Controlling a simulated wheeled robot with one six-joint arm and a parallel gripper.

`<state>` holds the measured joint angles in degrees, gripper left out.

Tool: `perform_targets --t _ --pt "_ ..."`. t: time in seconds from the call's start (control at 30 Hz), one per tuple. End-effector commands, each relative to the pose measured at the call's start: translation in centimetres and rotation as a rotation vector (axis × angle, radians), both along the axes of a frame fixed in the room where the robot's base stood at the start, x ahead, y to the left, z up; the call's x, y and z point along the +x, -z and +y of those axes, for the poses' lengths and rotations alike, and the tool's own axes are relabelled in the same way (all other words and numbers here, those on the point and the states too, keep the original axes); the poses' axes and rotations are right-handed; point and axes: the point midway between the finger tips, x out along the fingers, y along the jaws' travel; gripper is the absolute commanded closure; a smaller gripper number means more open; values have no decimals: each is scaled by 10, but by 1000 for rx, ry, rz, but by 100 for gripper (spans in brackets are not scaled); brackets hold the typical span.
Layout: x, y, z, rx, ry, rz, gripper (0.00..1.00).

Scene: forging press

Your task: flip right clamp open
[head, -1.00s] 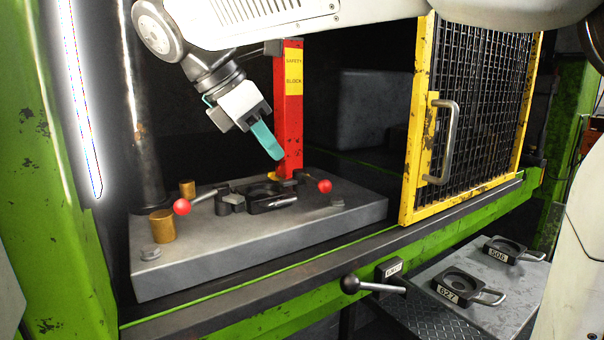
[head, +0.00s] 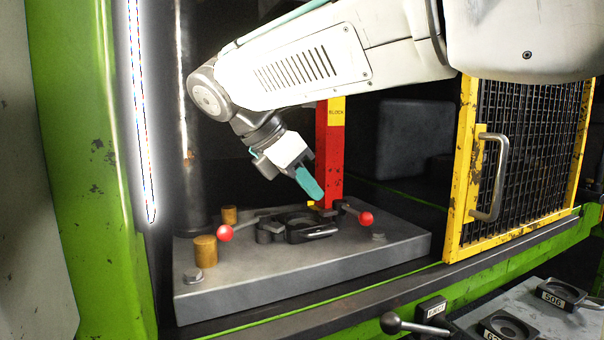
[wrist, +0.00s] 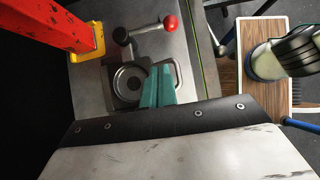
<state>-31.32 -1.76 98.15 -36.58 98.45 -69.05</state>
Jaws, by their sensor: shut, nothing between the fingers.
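The right clamp has a lever with a red ball (head: 366,218) at the right of the die fixture. In the wrist view its red ball (wrist: 170,23) and metal arm (wrist: 143,30) lie near the top, to the side of the die. The lever lies low, at a shallow tilt. The left clamp's red ball (head: 225,233) is on the fixture's other side. My gripper (head: 316,195) has teal fingers closed together, with nothing held. It hovers above the fixture, left of the right clamp's ball and apart from it. In the wrist view the fingertips (wrist: 160,70) appear over the die's edge.
The round die (head: 305,228) sits on the grey bolster plate (head: 300,270). A red safety block (head: 330,150) stands close behind my gripper. Brass posts (head: 205,252) stand at left. The yellow mesh guard (head: 470,170) is at right. Tagged dies (head: 560,292) lie on a lower table.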

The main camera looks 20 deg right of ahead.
Motion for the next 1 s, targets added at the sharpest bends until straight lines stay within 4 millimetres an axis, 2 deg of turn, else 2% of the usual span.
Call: perform_targets --t 0.2,0.4,0.5,1.0 --pt "4 37 -31 -1 3 1 100" --pt "10 42 -58 0 3 -1 100" --pt "11 44 -65 0 3 -1 100" --pt "11 44 -67 0 -7 -1 100"
